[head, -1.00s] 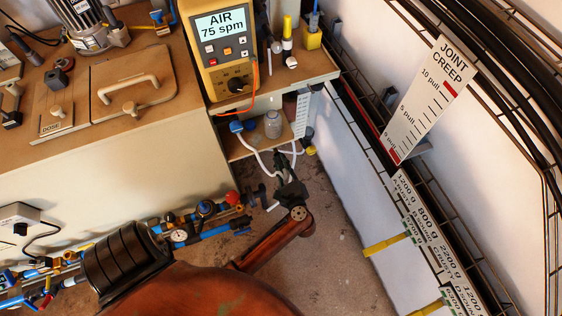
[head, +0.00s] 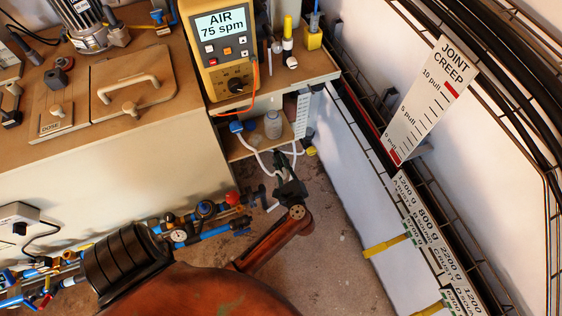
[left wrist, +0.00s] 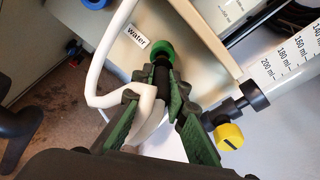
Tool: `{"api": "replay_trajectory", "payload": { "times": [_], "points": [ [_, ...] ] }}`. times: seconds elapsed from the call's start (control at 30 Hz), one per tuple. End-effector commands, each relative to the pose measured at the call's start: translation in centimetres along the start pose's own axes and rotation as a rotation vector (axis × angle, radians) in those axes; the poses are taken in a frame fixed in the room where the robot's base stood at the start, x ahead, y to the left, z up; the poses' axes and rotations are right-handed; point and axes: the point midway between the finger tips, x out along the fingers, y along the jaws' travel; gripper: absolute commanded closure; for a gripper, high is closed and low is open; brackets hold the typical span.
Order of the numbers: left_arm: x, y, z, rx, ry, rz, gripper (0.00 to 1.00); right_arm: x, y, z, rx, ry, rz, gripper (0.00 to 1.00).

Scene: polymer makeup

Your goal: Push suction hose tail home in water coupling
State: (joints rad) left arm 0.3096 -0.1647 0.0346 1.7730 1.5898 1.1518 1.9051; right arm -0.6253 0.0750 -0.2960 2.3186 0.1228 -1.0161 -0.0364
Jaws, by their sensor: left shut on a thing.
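My left gripper (head: 287,172) reaches in under the small shelf in the head view. In the left wrist view its green-padded fingers (left wrist: 162,92) are shut around a white hose (left wrist: 148,122). The hose's end points toward the water coupling (left wrist: 162,52), a black fitting with a green ring under a "Water" label (left wrist: 135,37). The hose end is close to the coupling and roughly in line with it. My right gripper is in neither view.
A black fitting with a yellow cap (left wrist: 229,136) sits close right of the fingers. A white hose loop (left wrist: 96,70) passes on the left. A clear bottle (head: 272,125) stands on the lower shelf. Blue pipework (head: 205,230) lies left of my arm. The floor (head: 335,250) to the right is clear.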

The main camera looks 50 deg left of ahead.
Motion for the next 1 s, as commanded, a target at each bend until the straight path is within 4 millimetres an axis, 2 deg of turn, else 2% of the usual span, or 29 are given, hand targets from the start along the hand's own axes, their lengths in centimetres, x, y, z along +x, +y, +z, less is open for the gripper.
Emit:
{"api": "replay_trajectory", "payload": {
  "times": [1.0],
  "points": [
    [2.4,0.0,0.4,0.0,0.0,-0.001,1.0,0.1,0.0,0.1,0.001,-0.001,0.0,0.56]
  ]
}}
